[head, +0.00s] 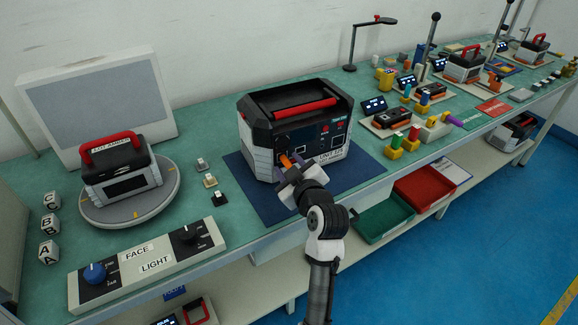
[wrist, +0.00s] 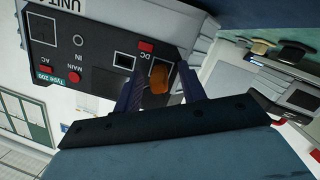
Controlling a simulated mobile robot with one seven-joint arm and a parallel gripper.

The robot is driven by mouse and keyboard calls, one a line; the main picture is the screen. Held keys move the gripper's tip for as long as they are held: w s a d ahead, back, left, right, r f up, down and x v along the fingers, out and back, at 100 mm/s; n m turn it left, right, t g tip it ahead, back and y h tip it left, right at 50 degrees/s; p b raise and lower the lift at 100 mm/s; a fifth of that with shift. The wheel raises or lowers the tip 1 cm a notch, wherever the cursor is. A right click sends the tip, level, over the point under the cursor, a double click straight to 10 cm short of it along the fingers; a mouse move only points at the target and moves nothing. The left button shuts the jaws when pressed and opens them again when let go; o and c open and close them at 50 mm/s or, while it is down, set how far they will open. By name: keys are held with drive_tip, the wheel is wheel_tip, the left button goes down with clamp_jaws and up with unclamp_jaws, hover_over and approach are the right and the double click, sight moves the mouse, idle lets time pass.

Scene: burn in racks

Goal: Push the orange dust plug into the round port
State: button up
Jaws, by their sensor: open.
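In the head view the plug (head: 285,161) shows as a small orange spot at the panel's lower left. My gripper (wrist: 161,72) is open, with one finger on each side of the plug; I cannot tell if either touches it. My gripper (head: 297,170) reaches the panel from the front. The port behind the plug is hidden, so its seating depth cannot be told.
The unit stands on a dark blue mat (head: 357,172). Green and red trays (head: 384,221) sit below the bench edge.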

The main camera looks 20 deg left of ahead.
drive_tip(key=p+v, duration=0.4)
drive_tip(key=v, duration=0.9)
drive_tip(key=shift+s+p, duration=0.2)
drive_tip(key=shift+p, duration=0.2)
